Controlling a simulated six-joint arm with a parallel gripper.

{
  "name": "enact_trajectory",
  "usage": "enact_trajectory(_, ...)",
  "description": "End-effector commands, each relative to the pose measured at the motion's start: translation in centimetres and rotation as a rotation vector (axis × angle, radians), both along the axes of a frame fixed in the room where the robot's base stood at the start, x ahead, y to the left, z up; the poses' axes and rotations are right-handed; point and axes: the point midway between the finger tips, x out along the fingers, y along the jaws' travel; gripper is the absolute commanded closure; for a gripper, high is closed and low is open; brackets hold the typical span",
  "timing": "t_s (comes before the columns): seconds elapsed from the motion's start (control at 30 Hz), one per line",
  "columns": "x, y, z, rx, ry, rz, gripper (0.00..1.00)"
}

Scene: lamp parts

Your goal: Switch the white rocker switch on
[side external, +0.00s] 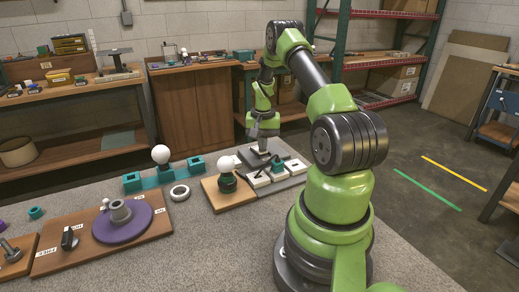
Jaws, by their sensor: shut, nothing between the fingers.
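Small white switch boxes stand on a grey panel (268,190) right of the centre of the table. One white box (258,180) is at the front left of the panel, and another (296,166) is farther right. Dark parts show on their tops. Which of them is the rocker switch, and which way it is tipped, is too small to tell.
Bare table lies in front.

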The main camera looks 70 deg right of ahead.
Motion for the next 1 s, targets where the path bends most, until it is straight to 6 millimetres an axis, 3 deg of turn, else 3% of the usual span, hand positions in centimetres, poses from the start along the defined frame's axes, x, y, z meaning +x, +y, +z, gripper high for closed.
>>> enact_trajectory(0.53,0.0,0.0,-0.6,-0.001,0.000,0.000,1.00)
enact_trajectory(1.0,0.0,0.0,3.1,-0.002,-0.001,0.001,1.00)
